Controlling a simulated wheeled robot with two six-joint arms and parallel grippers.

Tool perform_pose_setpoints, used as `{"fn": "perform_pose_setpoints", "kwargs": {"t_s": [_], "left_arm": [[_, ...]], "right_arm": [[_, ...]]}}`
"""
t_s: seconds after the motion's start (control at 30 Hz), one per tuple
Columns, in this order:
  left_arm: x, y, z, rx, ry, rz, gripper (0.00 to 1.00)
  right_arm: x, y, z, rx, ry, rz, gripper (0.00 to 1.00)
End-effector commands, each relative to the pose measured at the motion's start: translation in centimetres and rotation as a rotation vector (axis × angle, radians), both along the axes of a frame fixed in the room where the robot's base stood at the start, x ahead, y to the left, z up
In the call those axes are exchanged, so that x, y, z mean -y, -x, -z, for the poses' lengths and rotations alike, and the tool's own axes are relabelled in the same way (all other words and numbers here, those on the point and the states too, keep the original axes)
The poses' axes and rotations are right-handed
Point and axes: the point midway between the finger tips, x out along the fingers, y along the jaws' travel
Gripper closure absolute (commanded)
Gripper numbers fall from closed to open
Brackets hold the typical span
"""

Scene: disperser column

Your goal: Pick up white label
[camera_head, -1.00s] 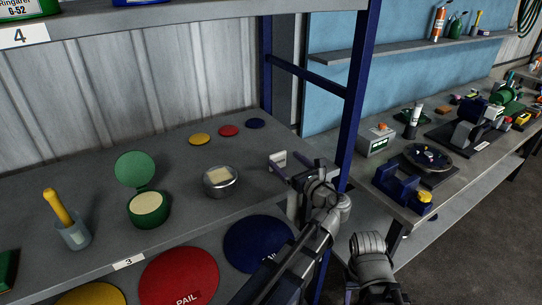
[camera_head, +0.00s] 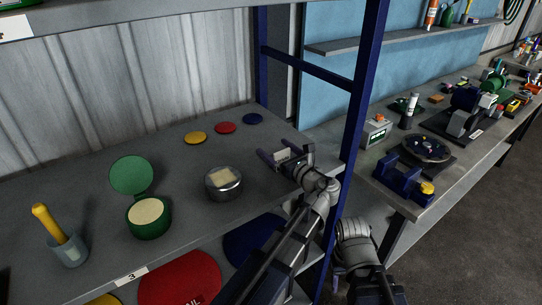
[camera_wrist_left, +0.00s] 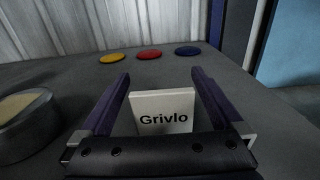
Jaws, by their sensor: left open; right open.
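The white label (camera_head: 283,154) stands on the upper shelf, near its right end. It reads "Grivlo" in the left wrist view (camera_wrist_left: 163,112), with its face toward the camera. My left gripper (camera_head: 274,149) is open around it. In the left wrist view, the fingers (camera_wrist_left: 161,73) lie on either side of the label, with visible gaps. The lower edge of the label is hidden by the gripper body. Part of my right arm shows at the lower right of the head view, but I cannot make out its gripper.
A round metal tin (camera_head: 223,183) stands left of the label. Yellow (camera_head: 195,138), red (camera_head: 225,128) and blue (camera_head: 253,118) discs lie behind. A green open container (camera_head: 148,216) and a cup with a yellow handle (camera_head: 70,249) are further left. A blue post (camera_head: 361,110) rises close on the right.

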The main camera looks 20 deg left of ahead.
Motion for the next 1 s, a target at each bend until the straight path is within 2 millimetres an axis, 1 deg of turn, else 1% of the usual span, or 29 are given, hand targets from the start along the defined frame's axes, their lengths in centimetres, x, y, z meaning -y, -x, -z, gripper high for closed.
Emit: {"fn": "perform_pose_setpoints", "kwargs": {"t_s": [0.03, 0.27, 0.3, 0.9, 1.0], "left_arm": [[0.17, -0.27, -0.03, 0.0, 0.0, 0.002, 0.0], [0.21, -0.27, -0.04, 0.001, 0.001, 0.002, 0.0], [0.19, -0.27, -0.04, 0.001, 0.001, 0.002, 0.02], [0.19, -0.27, -0.04, 0.0, 0.0, 0.002, 0.7], [0.19, -0.27, -0.04, 0.0, 0.0, 0.002, 0.79]], "right_arm": [[0.01, 0.01, -0.03, 0.0, 0.0, 0.0, 0.5], [0.03, 0.03, -0.03, 0.0, 0.0, 0.0, 0.5], [0.03, 0.03, -0.03, 0.0, 0.0, 0.0, 0.5], [0.03, 0.02, -0.03, 0.0, 0.0, 0.0, 0.5], [0.03, 0.02, -0.03, 0.0, 0.0, 0.0, 0.5]]}}
